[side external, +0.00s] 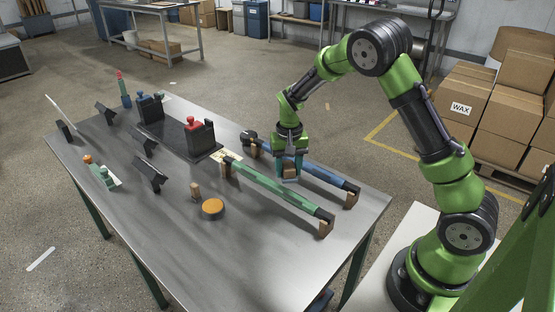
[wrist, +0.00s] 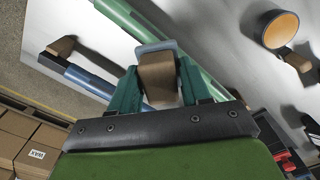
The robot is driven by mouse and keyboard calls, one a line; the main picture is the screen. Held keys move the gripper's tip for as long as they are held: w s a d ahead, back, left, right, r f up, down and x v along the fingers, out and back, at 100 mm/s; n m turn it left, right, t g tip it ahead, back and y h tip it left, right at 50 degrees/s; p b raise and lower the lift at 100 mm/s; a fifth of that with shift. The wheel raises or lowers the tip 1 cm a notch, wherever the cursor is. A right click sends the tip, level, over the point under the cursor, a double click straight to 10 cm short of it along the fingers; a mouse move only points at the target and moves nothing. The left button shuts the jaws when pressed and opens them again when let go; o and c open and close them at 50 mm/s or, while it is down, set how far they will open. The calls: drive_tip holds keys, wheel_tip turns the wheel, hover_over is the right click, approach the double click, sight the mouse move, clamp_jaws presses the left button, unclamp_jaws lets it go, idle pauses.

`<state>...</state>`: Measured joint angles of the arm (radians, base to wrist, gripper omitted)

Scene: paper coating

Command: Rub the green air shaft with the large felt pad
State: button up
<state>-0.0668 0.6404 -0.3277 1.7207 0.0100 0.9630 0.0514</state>
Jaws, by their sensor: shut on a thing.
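The green air shaft (side external: 275,186) lies across the right half of the table on wooden end supports, its ends dark. It also shows at the top of the wrist view (wrist: 140,22). My gripper (side external: 289,165) is shut on the brown block handle of a pale blue felt pad (side external: 290,179). In the wrist view the teal fingers (wrist: 158,85) grip the brown block, with the pad's blue edge (wrist: 157,47) beyond it. The pad is low, between the green shaft and the blue shaft (side external: 320,173). I cannot tell whether it touches the green shaft.
A red-and-black device (side external: 199,133) and several black stands (side external: 150,173) are further left. The table's front right corner is clear.

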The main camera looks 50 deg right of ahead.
drive_tip(key=shift+r, duration=1.4)
drive_tip(key=shift+a, duration=0.1)
